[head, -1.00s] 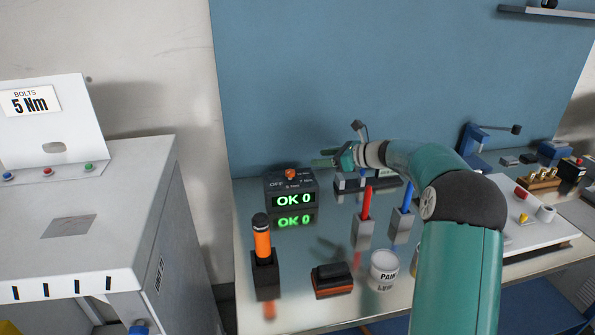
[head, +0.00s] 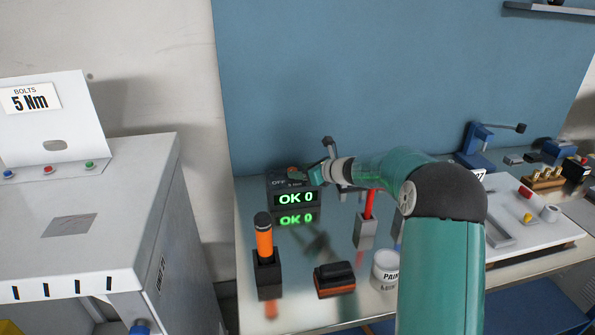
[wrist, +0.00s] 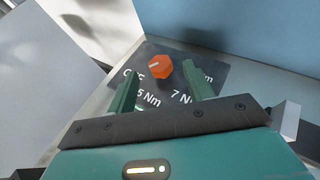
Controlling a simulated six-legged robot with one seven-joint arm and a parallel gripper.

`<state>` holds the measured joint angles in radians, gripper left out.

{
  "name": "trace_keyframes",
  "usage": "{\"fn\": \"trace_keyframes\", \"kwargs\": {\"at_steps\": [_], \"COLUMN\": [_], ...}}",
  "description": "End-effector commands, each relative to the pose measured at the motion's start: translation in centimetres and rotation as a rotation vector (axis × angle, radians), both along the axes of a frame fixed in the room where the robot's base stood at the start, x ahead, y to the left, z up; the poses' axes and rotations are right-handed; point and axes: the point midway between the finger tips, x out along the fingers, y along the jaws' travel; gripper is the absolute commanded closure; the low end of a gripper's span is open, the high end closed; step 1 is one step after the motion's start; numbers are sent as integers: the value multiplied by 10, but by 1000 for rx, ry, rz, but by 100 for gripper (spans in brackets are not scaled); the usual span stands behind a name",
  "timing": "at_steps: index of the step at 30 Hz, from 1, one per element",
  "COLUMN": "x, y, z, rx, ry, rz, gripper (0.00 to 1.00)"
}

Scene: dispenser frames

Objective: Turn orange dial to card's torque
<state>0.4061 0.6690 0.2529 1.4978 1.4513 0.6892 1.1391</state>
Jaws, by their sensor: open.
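The white card (head: 31,98) at the far left reads "BOLTS 5 Nm". The orange dial (wrist: 163,72) sits on a dark box (head: 310,207) whose green display reads "OK 0". In the wrist view its labels include OFF, 5 Nm and 7 Nm; a label at the right is partly hidden by a finger. The dial's white mark points left, toward the OFF side. My gripper (wrist: 161,72) is open, its two green fingers on either side of the dial in that view; contact cannot be told. In the head view my gripper (head: 298,173) covers most of the dial.
An orange-handled tool (head: 264,240) stands in a black holder in front of the box. A red-handled tool (head: 369,205), a black-and-orange block (head: 334,278) and a paint tin (head: 386,270) stand to the right. The blue wall is close behind.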

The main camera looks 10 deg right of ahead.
Motion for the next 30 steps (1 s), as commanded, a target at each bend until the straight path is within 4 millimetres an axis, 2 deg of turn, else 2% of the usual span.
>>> {"fn": "trace_keyframes", "kwargs": {"at_steps": [6,14,15,21,22,30], "x": [17,18,18,18,18,19], "y": [12,13,13,13,13,12], "z": [-8,-9,-9,-9,-9,-9], "rx": [-1,-1,-1,-1,-1,0], "ry": [-1,-1,-1,-1,-1,0], "rz": [2,0,0,0,0,19], "gripper": [48,48,50,90,93,93]}}
